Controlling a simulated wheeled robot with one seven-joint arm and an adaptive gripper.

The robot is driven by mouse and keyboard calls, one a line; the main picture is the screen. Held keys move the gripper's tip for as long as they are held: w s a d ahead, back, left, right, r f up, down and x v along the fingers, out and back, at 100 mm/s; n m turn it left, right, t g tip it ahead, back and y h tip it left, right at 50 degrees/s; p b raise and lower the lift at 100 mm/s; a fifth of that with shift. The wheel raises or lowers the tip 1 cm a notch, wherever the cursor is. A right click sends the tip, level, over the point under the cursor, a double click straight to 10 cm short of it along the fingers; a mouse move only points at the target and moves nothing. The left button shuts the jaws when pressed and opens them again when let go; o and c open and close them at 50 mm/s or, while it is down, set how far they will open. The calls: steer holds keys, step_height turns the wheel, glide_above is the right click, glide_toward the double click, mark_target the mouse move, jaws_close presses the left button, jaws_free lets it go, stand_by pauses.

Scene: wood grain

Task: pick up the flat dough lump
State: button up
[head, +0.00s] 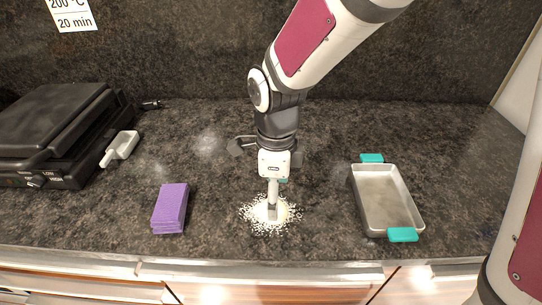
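The flat dough lump (261,212) is a pale cream patch on the dark countertop, ringed by scattered white flour. My gripper (272,215) points straight down over it, and its fingers cover the middle of the lump. The fingers show nearly edge-on, one in front of the other. I cannot tell how far apart they are or whether they touch the dough.
A metal baking tray (372,209) with teal handles stands to the right. A purple block (170,208) lies to the left. A white scoop (120,148) and a black grill (58,125) are farther left. The counter's front edge (300,256) is close to the flour.

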steer(key=shift+w+a+f, duration=0.1)
steer(key=shift+a+f, duration=0.05)
steer(key=shift+f, duration=1.2)
steer(key=shift+w+a+f, duration=0.1)
steer(key=shift+a+f, duration=0.05)
steer(key=shift+f, duration=1.15)
steer(key=shift+s, duration=0.1)
steer(key=c, duration=1.3)
